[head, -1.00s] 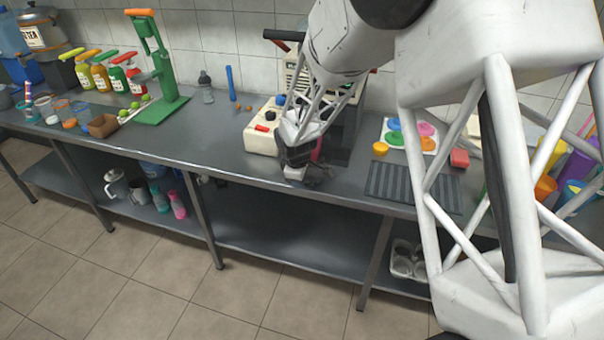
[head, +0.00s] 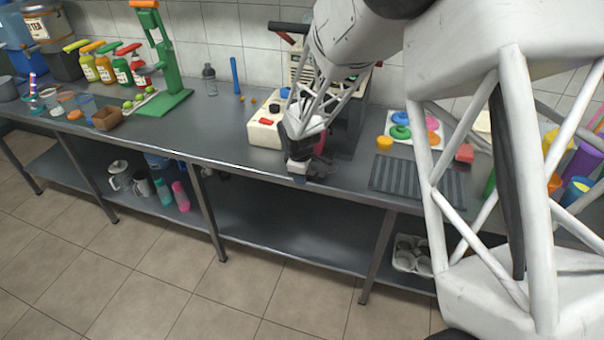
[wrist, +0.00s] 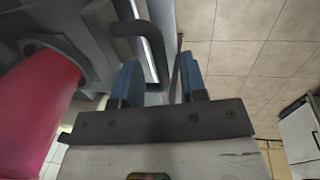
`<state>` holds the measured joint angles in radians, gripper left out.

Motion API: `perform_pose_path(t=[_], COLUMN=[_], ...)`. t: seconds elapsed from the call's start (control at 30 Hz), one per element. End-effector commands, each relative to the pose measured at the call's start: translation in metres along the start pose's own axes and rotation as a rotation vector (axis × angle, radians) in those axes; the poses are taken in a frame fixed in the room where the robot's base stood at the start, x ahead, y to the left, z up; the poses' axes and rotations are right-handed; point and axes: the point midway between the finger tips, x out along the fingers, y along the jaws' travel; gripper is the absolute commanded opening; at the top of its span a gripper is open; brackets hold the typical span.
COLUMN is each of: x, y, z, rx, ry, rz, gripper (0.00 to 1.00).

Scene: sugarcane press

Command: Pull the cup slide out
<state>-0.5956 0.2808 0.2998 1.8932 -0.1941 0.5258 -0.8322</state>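The press (head: 348,125) stands on the counter, with a cream box (head: 266,130) at its left; my arm hides much of it. My gripper (head: 312,172) is low at the press's front, by the counter's front edge. In the wrist view my gripper (wrist: 161,78) shows two blue fingertips with a gap between them. A dark bent handle (wrist: 128,28), seemingly the cup slide's, runs down into that gap, beside the left fingertip. Contact cannot be told. A pink-red cup (wrist: 35,110) is left of the fingers; a sliver shows in the head view (head: 320,145).
A grey ribbed mat (head: 410,180) and a board with coloured rings (head: 400,132) lie to the right. A green press (head: 170,75) and bottles stand to the left. The lower shelf (head: 290,235) is clear in the middle. Open floor lies in front.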

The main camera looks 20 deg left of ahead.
Motion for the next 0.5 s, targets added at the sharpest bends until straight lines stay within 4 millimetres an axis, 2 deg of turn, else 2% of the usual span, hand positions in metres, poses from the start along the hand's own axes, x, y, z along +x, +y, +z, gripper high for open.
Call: perform_pose_path(t=[0.27, 0.5], x=[-0.019, -0.048], y=[0.0, 0.0], z=[0.0, -0.001], rx=[0.0, 0.0], ry=[0.001, 0.002], rz=[0.001, 0.002], gripper=[0.39, 0.39])
